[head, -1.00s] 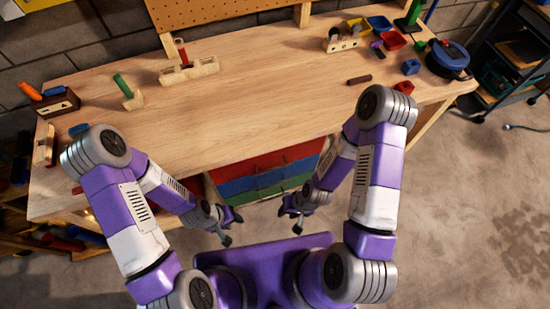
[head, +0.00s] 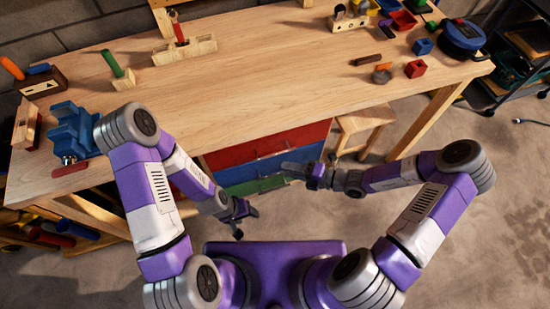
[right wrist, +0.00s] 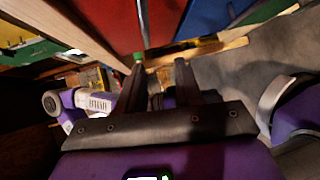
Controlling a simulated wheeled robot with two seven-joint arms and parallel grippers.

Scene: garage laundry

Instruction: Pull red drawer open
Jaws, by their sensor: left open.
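The red drawer (head: 300,138) is the top one in the stack under the workbench and looks shut. Its red front (right wrist: 112,22) fills the upper left of the right wrist view, with a thin light bar (right wrist: 144,28) running across it. My right gripper (head: 288,171) is in front of the drawer stack. In the right wrist view its two fingers (right wrist: 159,66) are apart, with nothing seen held, pointing toward the red front. I cannot tell whether they touch it. My left gripper (head: 244,212) is open and empty, lower left of the drawers.
A blue drawer (head: 262,168) and a green drawer (head: 245,188) lie below the red one. A wooden stool (head: 362,123) stands right of the drawers. The workbench (head: 250,85) overhangs them. Open floor (head: 460,240) lies to the right.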

